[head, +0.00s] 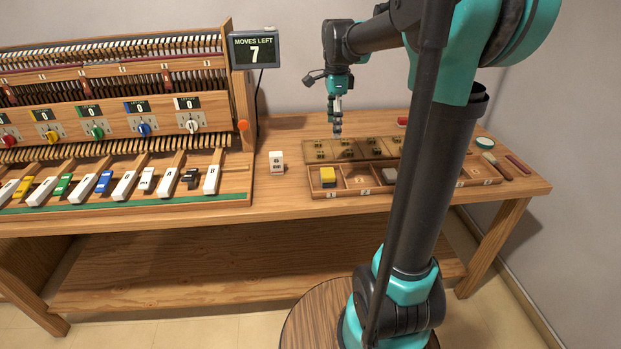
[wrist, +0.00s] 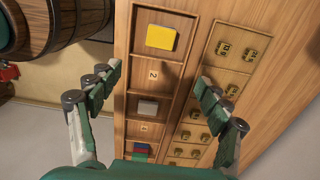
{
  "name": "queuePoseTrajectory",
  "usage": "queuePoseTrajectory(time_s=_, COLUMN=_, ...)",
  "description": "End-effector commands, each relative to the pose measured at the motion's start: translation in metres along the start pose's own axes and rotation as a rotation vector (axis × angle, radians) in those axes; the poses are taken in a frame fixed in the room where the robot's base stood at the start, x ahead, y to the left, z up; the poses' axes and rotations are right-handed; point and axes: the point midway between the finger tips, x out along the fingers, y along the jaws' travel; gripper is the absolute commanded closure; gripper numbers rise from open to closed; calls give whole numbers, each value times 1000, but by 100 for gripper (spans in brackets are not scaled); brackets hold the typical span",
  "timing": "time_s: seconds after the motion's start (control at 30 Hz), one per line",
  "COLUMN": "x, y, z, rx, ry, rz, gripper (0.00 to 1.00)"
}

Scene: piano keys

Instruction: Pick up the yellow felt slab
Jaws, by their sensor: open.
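The yellow felt slab (head: 327,175) lies in the leftmost compartment, marked 1, of a wooden tray (head: 345,191) on the bench. It also shows in the wrist view (wrist: 161,37), near the top, flat in its compartment. My gripper (head: 337,132) hangs above the back part of the tray in the head view, up and slightly right of the slab. In the wrist view my gripper (wrist: 160,88) has its fingers spread wide with nothing between them. The slab is beyond the fingertips and apart from them.
A white block (head: 277,161) stands left of the tray. The piano mechanism (head: 120,120) fills the left.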

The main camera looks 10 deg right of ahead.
Motion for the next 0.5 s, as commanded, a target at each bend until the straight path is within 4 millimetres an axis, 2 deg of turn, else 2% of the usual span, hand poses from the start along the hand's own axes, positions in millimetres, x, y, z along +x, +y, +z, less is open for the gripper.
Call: queuePoseTrajectory(time_s=0.5, x=97, y=0, z=1, rx=-3, ry=0, rz=-1, gripper=22)
